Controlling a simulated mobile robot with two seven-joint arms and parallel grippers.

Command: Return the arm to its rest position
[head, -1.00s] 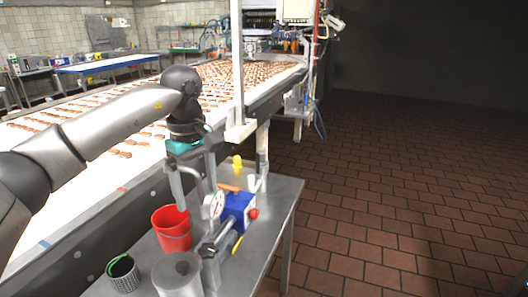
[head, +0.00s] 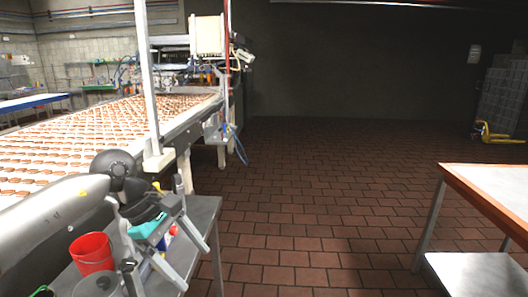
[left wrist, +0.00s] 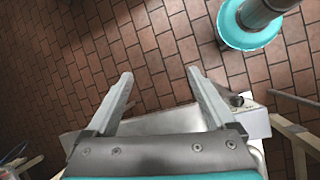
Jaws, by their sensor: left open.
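My left arm comes in from the left in the head view. Its gripper (head: 197,267), with a teal body, hangs over the small steel table (head: 205,215) beside the conveyor. Two grey fingers point down to the right, apart, with nothing between them. In the left wrist view the gripper (left wrist: 160,72) is open and empty, with tiled floor beyond the fingertips. My right gripper is not in view. The arm and gripper hide much of what stands on the steel table.
A red bucket (head: 92,252) and a grey pot (head: 97,285) stand on the steel table. The conveyor (head: 55,150) carries rows of brown biscuits. An orange-edged table (head: 500,182) stands at the right. The tiled floor (head: 320,190) between the tables is clear.

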